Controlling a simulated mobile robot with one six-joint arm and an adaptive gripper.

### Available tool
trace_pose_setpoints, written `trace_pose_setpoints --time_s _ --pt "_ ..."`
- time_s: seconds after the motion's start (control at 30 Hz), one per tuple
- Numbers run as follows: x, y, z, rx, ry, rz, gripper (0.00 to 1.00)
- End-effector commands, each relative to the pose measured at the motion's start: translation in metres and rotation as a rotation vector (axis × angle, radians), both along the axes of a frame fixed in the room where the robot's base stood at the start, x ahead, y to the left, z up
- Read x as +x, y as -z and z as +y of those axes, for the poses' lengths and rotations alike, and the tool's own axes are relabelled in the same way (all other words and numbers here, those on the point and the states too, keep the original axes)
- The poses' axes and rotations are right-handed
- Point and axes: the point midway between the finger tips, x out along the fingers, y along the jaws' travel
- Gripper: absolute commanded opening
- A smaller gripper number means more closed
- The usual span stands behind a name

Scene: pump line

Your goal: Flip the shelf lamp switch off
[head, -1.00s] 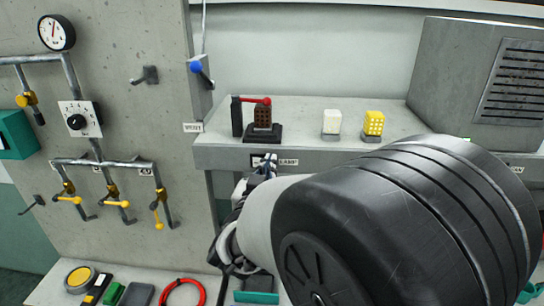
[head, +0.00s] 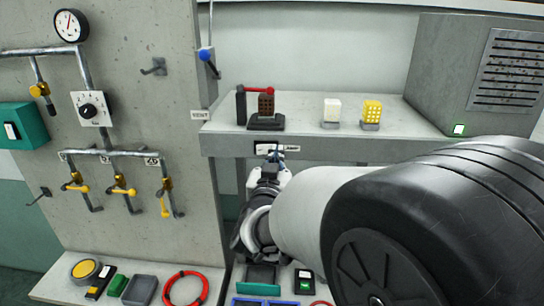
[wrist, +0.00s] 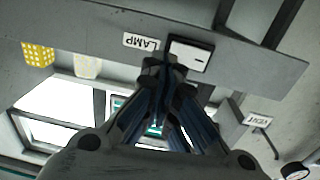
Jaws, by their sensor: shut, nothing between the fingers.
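The shelf lamp switch (head: 263,148) is a white rocker in a black frame on the front edge of the grey shelf. A LAMP label (head: 291,148) sits beside it. In the wrist view the switch (wrist: 190,54) shows a small dark mark on its white face, and the LAMP label (wrist: 141,42) is to its left. My gripper (head: 271,161) is shut and empty, with its fingertips just below the switch in the head view. In the wrist view the fingertips (wrist: 168,64) overlap the switch's lower left edge; I cannot tell whether they touch it.
On the shelf (head: 222,143) stand a dark block under a red-handled clamp (head: 266,110), a white block (head: 332,109) and a yellow block (head: 372,111). A blue-knobbed lever (head: 206,55) is at upper left. The lower bench holds a red ring (head: 185,289) and a green-lit switch (head: 304,282).

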Motion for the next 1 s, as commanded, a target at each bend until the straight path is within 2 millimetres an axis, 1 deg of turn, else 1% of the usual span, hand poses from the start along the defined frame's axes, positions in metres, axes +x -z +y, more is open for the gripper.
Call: trace_pose_setpoints --time_s 0.1,0.3,0.4,0.5,0.67,1.0 --pt "-0.025 0.001 -0.001 0.001 -0.003 -0.001 0.0" --pt "-0.066 0.001 -0.004 0.002 -0.003 -0.001 0.0" --pt "-0.082 0.0 -0.005 0.001 -0.003 -0.001 0.0" --pt "-0.093 0.0 -0.006 0.001 -0.002 0.0 0.0" --pt "-0.099 0.0 -0.007 0.0 0.0 0.0 0.0" --pt "-0.099 0.002 -0.007 0.003 -0.005 0.004 0.0"
